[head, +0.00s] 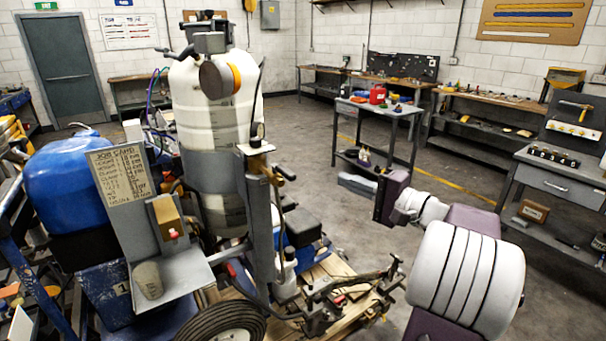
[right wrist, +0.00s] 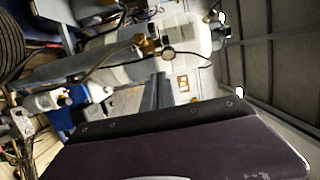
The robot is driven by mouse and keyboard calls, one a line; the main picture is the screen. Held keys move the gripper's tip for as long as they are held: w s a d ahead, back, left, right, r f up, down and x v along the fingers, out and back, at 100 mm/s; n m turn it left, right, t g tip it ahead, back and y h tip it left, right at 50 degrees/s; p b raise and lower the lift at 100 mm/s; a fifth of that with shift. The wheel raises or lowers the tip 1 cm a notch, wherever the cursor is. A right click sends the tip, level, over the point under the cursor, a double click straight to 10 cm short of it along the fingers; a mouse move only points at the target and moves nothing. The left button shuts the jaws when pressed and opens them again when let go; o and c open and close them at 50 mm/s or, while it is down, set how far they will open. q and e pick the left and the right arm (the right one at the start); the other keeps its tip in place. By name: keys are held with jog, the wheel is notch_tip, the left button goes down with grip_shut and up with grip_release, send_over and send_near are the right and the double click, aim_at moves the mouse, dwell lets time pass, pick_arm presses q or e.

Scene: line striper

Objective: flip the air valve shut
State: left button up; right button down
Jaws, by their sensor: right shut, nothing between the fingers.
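The line striper stands in the left half of the head view, with a tall white tank (head: 188,100) and a grey upright post (head: 261,225). Brass fittings (head: 257,143) with a small lever-like part sit at the top of this post; I take them for the air valve, but its handle position is too small to tell. Brass fittings (right wrist: 148,45) beside a round gauge also show in the right wrist view. My right gripper (head: 388,198) is shut and empty, apart from the post and to its right. My left gripper is not in view.
A blue tank (head: 70,180) and a card on a grey plate (head: 122,173) are at the left. A wooden pallet (head: 345,310) lies below the post. A small bench (head: 375,107) stands behind my right gripper. Open floor lies between machine and benches.

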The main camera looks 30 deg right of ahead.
aim_at(283, 170)
jog(key=w+a+p, duration=0.2)
jog(key=w+a, duration=0.5)
jog(key=w, duration=0.1)
jog(key=shift+w+p, duration=0.25)
jog(key=shift+p, duration=0.05)
jog(key=shift+a, duration=0.1)
